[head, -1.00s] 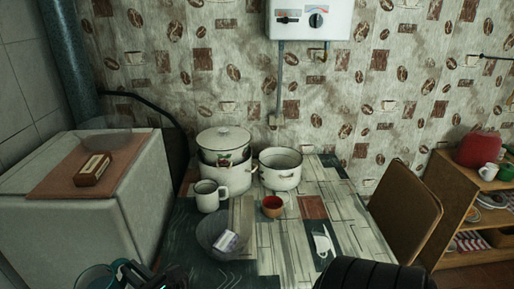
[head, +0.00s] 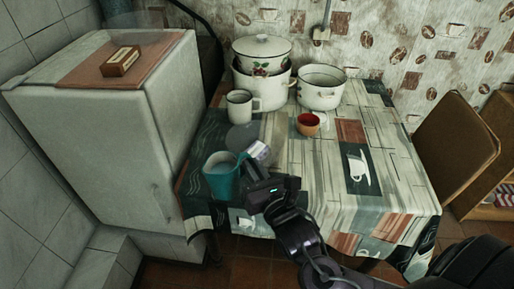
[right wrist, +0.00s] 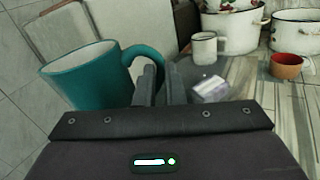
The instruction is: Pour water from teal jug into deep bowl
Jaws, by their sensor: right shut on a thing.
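The teal jug (head: 222,178) is near the front left corner of the table, close to upright. Pale content or a light inner wall shows at its mouth. My right gripper (head: 250,180) is shut on the jug's handle, which shows between the fingers in the right wrist view (right wrist: 146,54). I cannot tell how high the jug is above the table. My left gripper is not in view.
A white mug (head: 240,106), a lidded pot (head: 262,60), a two-handled pot (head: 321,92) and a red-brown cup (head: 308,124) stand behind. The table's right side is clear. A white cabinet (head: 100,105) stands left.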

